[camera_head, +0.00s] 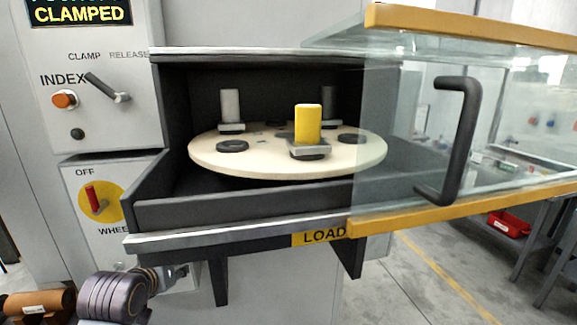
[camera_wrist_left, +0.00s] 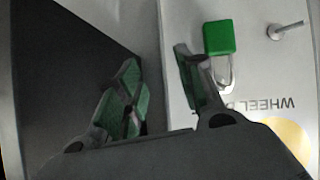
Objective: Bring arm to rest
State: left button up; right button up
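My left arm (camera_head: 112,298) comes in low at the left of the head view, in front of the machine's lower panel and below the load opening. Its gripper (camera_head: 178,276) is partly hidden there, near the panel's lower edge. In the left wrist view the two green-padded fingers of the gripper (camera_wrist_left: 160,85) are spread apart with nothing between them. Beyond them are the pale panel and a green padlock (camera_wrist_left: 219,37) with a metal shackle, close to the right finger; I cannot tell whether they touch. My right gripper is in neither view.
A round table (camera_head: 205,160) in the load opening carries a yellow block (camera_head: 308,122) and grey blocks. The glass door (camera_head: 420,130) with a black handle (camera_head: 462,140) stands open at right. A red switch (camera_head: 95,199) and index lever (camera_head: 108,88) stick out at left.

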pick_arm(q)
jog(key=s+d+f+m+g+h, duration=0.1)
jog(key=s+d+f+m+g, duration=0.25)
jog(key=s+f, duration=0.8)
jog(key=s+d+f+m+g, duration=0.25)
jog(key=s+f+g, duration=0.25)
jog(key=s+f, duration=0.65)
notch_tip(320, 180, down, 36)
jog(key=s, duration=0.2)
jog(key=s+a+f+g, duration=0.2)
jog(key=s+a+f, duration=0.1)
jog(key=s+f, duration=1.5)
jog(key=s, duration=0.3)
jog(key=shift+a+f, duration=0.2)
jog(key=shift+f, duration=0.1)
jog(key=shift+d, duration=0.1)
